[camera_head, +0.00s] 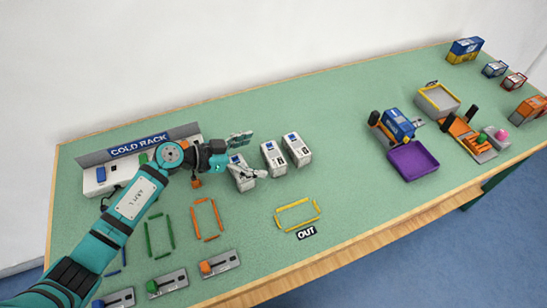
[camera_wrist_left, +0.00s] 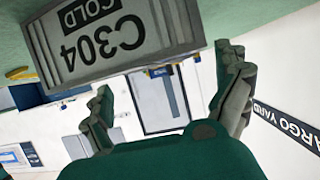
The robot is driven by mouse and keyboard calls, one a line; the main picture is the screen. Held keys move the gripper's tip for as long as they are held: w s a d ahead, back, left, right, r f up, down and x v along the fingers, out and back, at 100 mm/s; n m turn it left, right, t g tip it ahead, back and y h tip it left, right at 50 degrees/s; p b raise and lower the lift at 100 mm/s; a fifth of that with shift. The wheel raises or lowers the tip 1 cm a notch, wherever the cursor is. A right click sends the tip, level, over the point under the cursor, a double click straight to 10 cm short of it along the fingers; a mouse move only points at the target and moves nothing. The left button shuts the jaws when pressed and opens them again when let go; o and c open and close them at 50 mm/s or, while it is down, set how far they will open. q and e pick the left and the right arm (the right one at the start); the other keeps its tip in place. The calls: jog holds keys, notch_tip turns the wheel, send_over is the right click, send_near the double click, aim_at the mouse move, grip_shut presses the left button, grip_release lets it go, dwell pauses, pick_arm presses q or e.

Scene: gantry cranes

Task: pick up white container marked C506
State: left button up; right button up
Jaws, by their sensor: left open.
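Three white containers with blue and dark marks stand in a row on the green table: a left one (camera_head: 243,183), a middle one (camera_head: 273,157) and a right one (camera_head: 297,149). Their codes are too small to read in the head view. My left gripper (camera_head: 247,156) is open, its fingers spread at the left container, partly covering it. In the left wrist view a container face marked C304 COLD (camera_wrist_left: 150,62) appears upside down, just beyond my open left fingers (camera_wrist_left: 168,95). I cannot read C506 anywhere. My right gripper is out of view.
The cold rack (camera_head: 95,158) is behind my left arm. Green, orange and yellow (camera_head: 283,228) outlines lie in front, with lever boxes (camera_head: 220,263) near the front edge. A purple tray (camera_head: 413,160) and a blue-orange machine (camera_head: 397,124) stand to the right.

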aim_at(272, 154)
pick_arm(q)
jog(key=x, duration=0.5)
jog(key=shift+d+r, duration=0.1)
jog(key=shift+d, duration=0.1)
jog(key=shift+a, duration=0.1)
jog(key=c, duration=1)
